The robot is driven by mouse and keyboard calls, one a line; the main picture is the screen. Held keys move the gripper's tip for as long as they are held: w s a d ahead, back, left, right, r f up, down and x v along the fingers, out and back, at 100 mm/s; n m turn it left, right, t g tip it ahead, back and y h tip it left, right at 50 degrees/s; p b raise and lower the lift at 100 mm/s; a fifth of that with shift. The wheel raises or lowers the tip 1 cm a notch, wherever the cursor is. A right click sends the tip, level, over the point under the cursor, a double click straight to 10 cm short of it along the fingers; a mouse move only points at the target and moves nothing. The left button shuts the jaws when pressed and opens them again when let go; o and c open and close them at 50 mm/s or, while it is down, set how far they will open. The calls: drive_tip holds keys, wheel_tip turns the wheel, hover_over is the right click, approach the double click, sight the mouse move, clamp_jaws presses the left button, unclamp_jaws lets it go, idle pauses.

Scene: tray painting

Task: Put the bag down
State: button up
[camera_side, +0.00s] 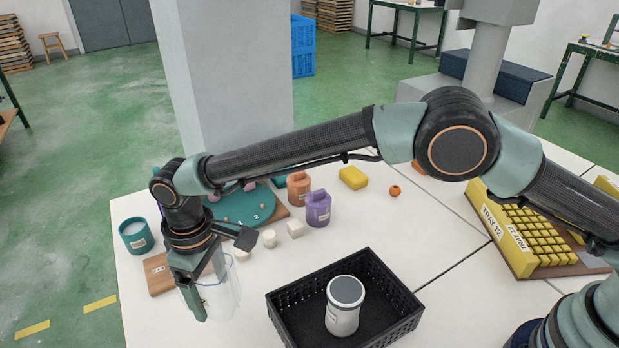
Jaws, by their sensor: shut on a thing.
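The bag (229,292) looks clear and see-through, and hangs at my gripper near the left front part of the white table. My gripper (217,272) points downward and is shut on the bag. One dark finger shows at the left of the bag and another at its upper right. The clear material makes the bag's outline and contents hard to read. I cannot tell whether its bottom touches the table.
A black crate (391,331) holding a white jar (343,313) stands to the right. A wooden block (156,267) and teal cup (135,237) are left. Clear table lies between bag and crate.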

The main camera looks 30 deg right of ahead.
drive_tip(key=shift+f, duration=2)
drive_tip(key=shift+f, duration=0.1)
drive_tip(key=o, duration=1.1)
drive_tip(key=shift+o, duration=0.2)
